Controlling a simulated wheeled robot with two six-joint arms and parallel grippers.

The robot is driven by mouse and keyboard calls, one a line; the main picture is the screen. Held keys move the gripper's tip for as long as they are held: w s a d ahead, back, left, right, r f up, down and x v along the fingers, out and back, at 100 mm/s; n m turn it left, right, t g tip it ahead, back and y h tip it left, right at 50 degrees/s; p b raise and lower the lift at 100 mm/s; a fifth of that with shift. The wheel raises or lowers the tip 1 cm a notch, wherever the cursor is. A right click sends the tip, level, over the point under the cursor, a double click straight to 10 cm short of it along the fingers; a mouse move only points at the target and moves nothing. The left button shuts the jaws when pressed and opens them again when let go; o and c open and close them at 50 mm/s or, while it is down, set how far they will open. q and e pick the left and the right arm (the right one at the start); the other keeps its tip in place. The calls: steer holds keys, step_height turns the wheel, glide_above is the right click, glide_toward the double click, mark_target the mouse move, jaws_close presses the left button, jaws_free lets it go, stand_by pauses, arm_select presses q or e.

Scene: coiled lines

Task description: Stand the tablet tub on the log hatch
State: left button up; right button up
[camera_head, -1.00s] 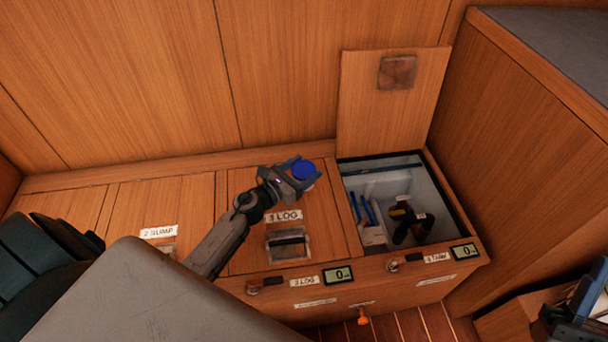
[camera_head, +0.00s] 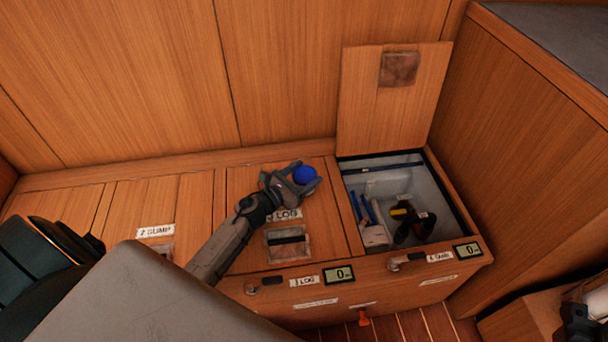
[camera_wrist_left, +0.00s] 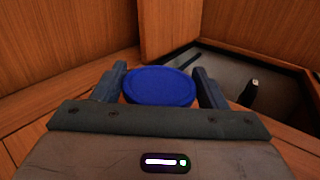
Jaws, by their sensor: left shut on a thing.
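The tablet tub (camera_head: 305,175) shows a round blue lid in the head view, over the back right part of the log hatch (camera_head: 241,248). My left gripper (camera_head: 304,178) is shut on it, one finger on each side. In the left wrist view the blue lid of the tub (camera_wrist_left: 160,86) sits between the two fingers. The tub's body is mostly hidden below the lid, so I cannot tell whether it touches the hatch. The hatch is a closed wooden panel with a "3 LOG" label and a recessed pull (camera_head: 288,243). My right gripper (camera_head: 580,325) is only partly seen at the lower right edge.
Right of the log hatch, an open locker (camera_head: 400,185) holds a dark handled tool (camera_head: 412,222) and blue-handled items. Its lid (camera_head: 388,105) stands upright behind it. The sump hatch (camera_head: 140,205) lies left. A grey surface (camera_head: 150,300) fills the lower left.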

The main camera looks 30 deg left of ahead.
arm_select(q)
steer(key=o, duration=1.1)
steer(key=shift+f, duration=0.1)
steer(key=shift+c, duration=0.2)
